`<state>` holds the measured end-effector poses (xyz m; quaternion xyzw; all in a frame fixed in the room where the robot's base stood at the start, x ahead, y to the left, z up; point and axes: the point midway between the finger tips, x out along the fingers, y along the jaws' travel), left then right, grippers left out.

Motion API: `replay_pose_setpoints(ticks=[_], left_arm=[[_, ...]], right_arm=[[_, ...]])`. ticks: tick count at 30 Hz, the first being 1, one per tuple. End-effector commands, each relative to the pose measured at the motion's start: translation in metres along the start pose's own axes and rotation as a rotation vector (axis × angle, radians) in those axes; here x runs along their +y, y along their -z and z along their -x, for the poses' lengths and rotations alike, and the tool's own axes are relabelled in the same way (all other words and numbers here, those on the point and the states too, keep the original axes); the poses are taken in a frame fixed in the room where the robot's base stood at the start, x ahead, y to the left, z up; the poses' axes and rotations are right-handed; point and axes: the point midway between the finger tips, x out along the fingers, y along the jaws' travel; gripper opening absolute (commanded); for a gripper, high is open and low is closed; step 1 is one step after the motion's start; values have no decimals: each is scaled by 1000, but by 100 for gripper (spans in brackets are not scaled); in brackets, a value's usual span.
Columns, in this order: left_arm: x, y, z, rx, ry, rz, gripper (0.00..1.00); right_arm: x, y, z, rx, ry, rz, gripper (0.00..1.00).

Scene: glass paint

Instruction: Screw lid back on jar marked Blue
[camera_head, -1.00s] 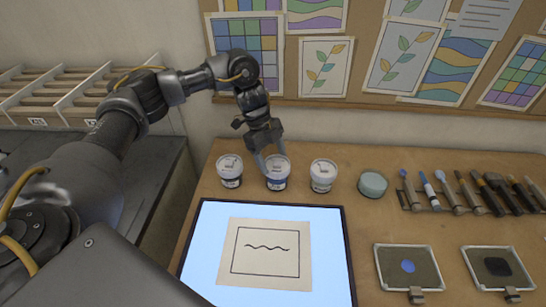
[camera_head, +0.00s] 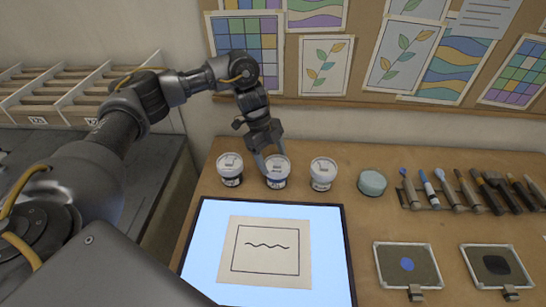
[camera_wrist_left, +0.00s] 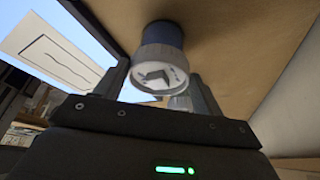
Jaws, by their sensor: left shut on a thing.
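The jar with a blue label (camera_head: 276,182) stands upright, the middle one of three jars on the wooden table. Its white lid (camera_head: 277,164) sits on its top. My left gripper (camera_head: 270,163) reaches down from above and is shut on this lid, with fingers on either side of it. In the left wrist view the lid (camera_wrist_left: 161,70) shows between the fingers, with a dark mark on its top, and the blue jar body (camera_wrist_left: 163,36) shows beyond it. How tightly the lid is seated cannot be told. My right gripper is not in view.
One lidded jar (camera_head: 230,169) stands close on the left and another (camera_head: 323,174) on the right. A lit panel (camera_head: 200,240) with a drawing lies in front. A round pale green tub (camera_head: 372,183), a row of tools and two framed trays (camera_head: 407,282) are to the right.

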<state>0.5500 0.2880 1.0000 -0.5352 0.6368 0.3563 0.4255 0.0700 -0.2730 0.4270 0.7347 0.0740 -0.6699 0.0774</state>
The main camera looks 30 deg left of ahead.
Motion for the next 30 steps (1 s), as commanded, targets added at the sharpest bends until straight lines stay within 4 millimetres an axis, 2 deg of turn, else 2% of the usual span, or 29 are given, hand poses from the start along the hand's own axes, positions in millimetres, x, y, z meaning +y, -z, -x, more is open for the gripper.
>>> replay_pose_setpoints(ticks=[14, 30], left_arm=[[-1, 0, -1, 0, -3, -11, 45], [-6, 2, -1, 0, -139, -328, 45]], right_arm=[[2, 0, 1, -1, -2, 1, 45], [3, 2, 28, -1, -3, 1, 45]])
